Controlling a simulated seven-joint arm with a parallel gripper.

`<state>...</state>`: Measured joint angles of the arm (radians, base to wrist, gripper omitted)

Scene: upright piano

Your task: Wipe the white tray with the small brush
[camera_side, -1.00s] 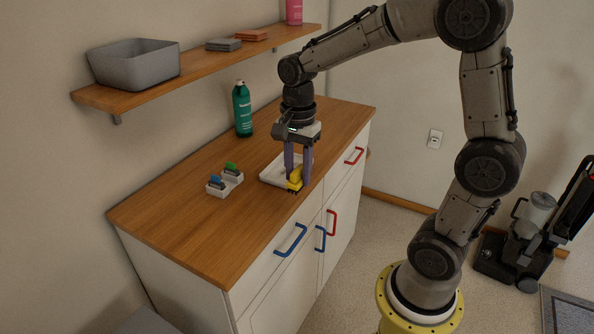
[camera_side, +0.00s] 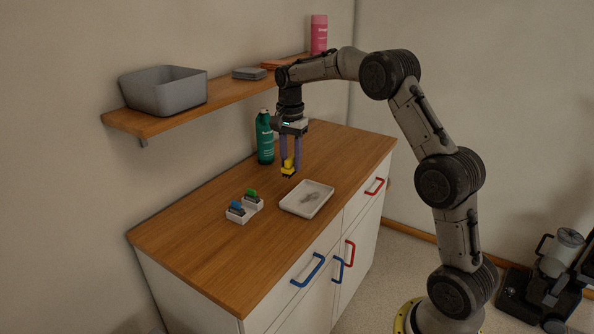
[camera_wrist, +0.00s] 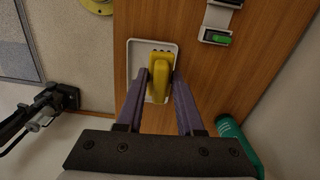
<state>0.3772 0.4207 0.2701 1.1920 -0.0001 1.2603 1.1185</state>
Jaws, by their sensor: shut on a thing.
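My gripper (camera_side: 290,160) is shut on the small yellow brush (camera_side: 289,166), its bristles pointing down. It holds the brush above the wooden counter, just behind and left of the tray in the side view. The white tray (camera_side: 290,203) lies on the counter with a grey smudge on its floor. In the wrist view the yellow brush (camera_wrist: 158,80) sits between the purple fingers and covers part of the white tray (camera_wrist: 133,65). Whether the bristles touch the counter is hard to tell.
A white holder (camera_side: 240,217) with a blue and a green-topped item stands left of the tray. A green bottle (camera_side: 265,140) stands behind the brush, near the wall. A shelf (camera_side: 235,95) with a grey bin (camera_side: 165,92) hangs above. The counter's front left is clear.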

